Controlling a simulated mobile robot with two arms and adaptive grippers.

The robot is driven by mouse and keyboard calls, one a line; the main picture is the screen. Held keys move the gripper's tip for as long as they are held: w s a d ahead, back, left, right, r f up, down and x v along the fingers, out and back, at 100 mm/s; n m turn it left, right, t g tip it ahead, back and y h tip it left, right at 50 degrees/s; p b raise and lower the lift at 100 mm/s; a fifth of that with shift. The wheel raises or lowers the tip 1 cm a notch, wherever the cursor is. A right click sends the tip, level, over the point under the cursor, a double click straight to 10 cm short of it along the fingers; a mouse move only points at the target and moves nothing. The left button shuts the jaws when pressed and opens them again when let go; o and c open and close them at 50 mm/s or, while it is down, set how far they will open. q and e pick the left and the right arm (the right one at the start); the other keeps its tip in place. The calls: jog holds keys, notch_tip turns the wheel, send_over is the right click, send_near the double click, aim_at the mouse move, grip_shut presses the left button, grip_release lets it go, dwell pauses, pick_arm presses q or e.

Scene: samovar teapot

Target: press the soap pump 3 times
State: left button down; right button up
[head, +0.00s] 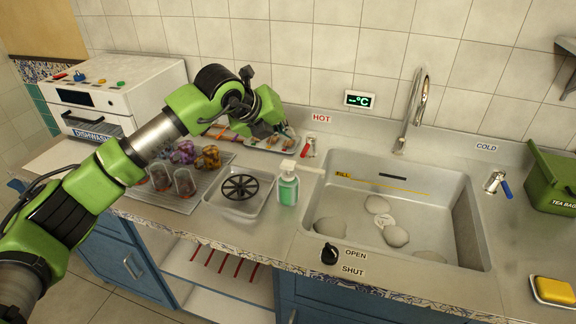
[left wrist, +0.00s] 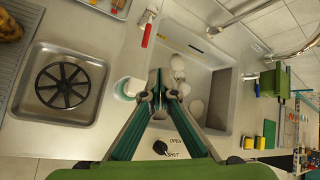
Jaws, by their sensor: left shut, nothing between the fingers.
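The soap pump (head: 288,188) is a bottle of green soap with a white pump top. It stands upright on the counter at the left rim of the sink. In the left wrist view the soap pump (left wrist: 130,88) shows just left of my left gripper's fingertips, partly hidden by a finger. My left gripper (left wrist: 159,84) is shut and empty, its fingertips together. In the head view my left gripper (head: 286,133) is above and behind the bottle, clear of its top. My right gripper is not in view.
Glasses (head: 184,183) stand on a rack. A red-handled tap (head: 308,148), faucet (head: 415,110) and black knob (head: 329,253) are close by.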

pick_arm(q)
jog(key=b, duration=0.2)
send_over(289, 162)
jog(key=s, duration=0.1)
jog(key=f, duration=0.4)
jog(key=shift+a+f, duration=0.35)
jog(key=shift+a, duration=0.05)
jog(key=shift+w+f+b, duration=0.1)
jog(key=shift+f+b, duration=0.55)
jog(key=shift+f+b, duration=0.4)
jog(key=shift+b, duration=0.25)
jog(key=shift+f+b, duration=0.9)
jog(key=shift+f, duration=0.2)
dwell(0.7)
jog(key=shift+r, duration=0.15)
jog(key=shift+r+p, duration=0.55)
jog(key=shift+r, duration=0.75)
